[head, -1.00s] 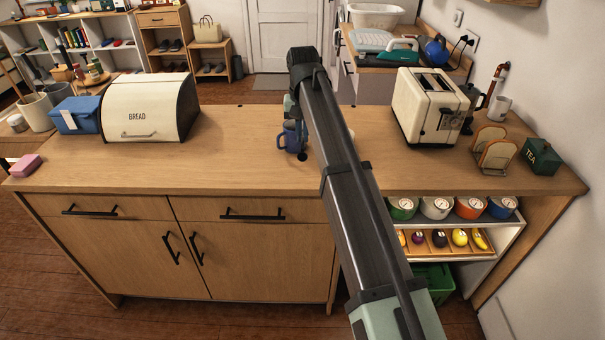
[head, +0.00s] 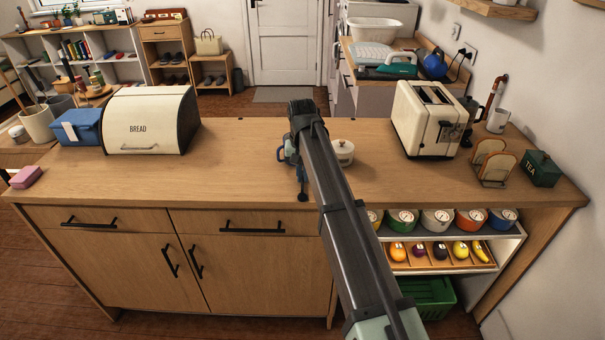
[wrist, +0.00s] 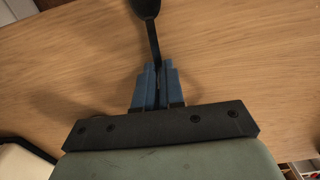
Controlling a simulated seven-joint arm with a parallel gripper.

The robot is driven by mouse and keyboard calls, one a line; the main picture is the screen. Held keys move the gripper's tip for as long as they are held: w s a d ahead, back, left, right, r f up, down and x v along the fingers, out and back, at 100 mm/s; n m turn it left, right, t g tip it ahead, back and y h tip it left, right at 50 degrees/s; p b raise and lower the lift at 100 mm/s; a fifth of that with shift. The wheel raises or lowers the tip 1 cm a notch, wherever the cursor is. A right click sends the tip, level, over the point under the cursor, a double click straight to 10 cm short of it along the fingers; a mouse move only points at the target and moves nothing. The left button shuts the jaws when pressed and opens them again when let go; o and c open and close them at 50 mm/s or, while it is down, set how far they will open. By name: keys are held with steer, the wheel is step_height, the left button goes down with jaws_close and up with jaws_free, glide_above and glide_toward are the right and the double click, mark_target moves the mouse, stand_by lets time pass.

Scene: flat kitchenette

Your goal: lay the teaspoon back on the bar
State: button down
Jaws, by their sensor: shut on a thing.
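The dark teaspoon is held by its handle in my gripper (wrist: 158,88), between blue fingers. In the wrist view the spoon's bowl (wrist: 146,7) points away from the gripper, over the wood of the bar (wrist: 240,60). I cannot tell whether the spoon touches the wood. My arm hides part of the gripper.
The bread bin (head: 145,125) is at the left, the toaster (head: 425,118) at the right. The bar's front left is clear.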

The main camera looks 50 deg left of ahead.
steer(key=shift+f, duration=0.1)
steer(key=c, duration=1.2)
jaws_free()
steer(key=shift+c, duration=0.2)
step_height(320, 180, up, 12)
